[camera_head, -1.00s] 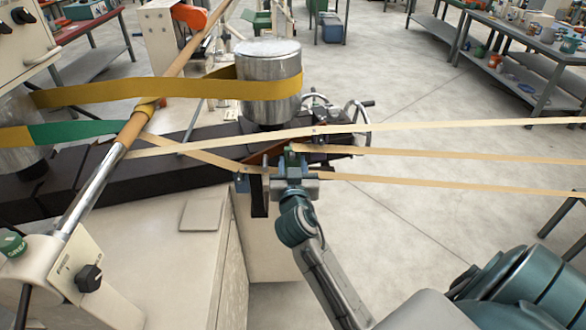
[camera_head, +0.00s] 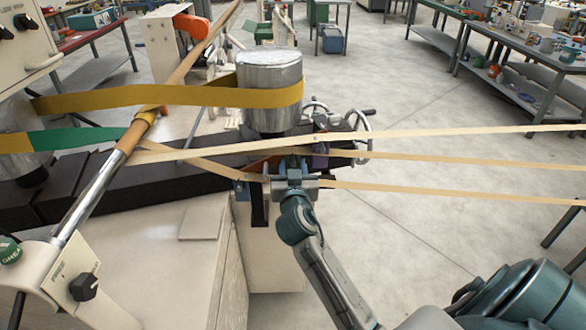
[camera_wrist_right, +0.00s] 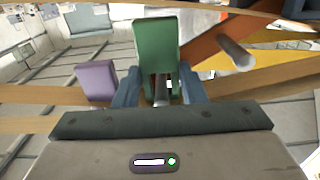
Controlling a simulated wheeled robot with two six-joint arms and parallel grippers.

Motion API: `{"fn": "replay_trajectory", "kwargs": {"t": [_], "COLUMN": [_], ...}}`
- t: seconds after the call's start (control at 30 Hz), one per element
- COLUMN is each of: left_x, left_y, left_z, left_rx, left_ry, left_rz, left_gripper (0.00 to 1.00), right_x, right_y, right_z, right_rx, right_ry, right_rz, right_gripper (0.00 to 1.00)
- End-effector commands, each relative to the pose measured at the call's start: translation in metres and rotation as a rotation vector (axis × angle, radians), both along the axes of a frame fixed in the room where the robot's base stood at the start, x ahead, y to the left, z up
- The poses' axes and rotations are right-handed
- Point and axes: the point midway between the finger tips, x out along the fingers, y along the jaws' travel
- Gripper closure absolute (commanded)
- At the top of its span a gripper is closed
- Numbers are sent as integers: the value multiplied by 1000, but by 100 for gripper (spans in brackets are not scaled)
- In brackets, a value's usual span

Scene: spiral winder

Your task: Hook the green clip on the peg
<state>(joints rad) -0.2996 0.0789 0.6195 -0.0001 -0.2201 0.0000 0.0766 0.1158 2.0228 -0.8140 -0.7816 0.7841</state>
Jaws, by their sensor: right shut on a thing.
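The green clip (camera_wrist_right: 157,48) stands upright between the blue fingers of my right gripper (camera_wrist_right: 158,88) in the right wrist view. The gripper is shut on its lower part. A short grey peg (camera_wrist_right: 236,53) sticks out from an orange plate to the right of the clip, with a visible gap between them in this view. In the head view my right gripper (camera_head: 291,172) is at the front of the machine, below the large metal cylinder, and mostly hides the clip. My left gripper is not in view.
A purple clip (camera_wrist_right: 97,80) sits left of the green one. Pale bands (camera_head: 440,156) run to the right close above and beside my right gripper. A yellow band (camera_head: 150,95) wraps the metal cylinder (camera_head: 268,75). The slanted roller (camera_head: 125,145) crosses at left.

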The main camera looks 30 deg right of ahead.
Motion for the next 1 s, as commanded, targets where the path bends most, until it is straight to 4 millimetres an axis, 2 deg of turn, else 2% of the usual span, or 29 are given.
{"fn": "replay_trajectory", "kwargs": {"t": [0.33,0.37,0.47,0.5,0.83,1.0], "left_x": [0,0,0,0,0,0], "left_y": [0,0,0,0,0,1], "left_z": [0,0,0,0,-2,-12], "left_rx": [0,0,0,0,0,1], "left_ry": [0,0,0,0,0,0], "left_rz": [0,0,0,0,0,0], "left_gripper": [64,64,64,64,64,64], "right_x": [0,0,0,0,-3,-23], "right_y": [0,0,0,0,2,15], "right_z": [0,0,0,0,-1,-4], "right_rx": [-1,-1,-1,0,1,5], "right_ry": [-1,-1,-1,0,-1,-1], "right_rz": [0,0,0,0,1,0], "right_gripper": [89,61,41,37,37,37]}}
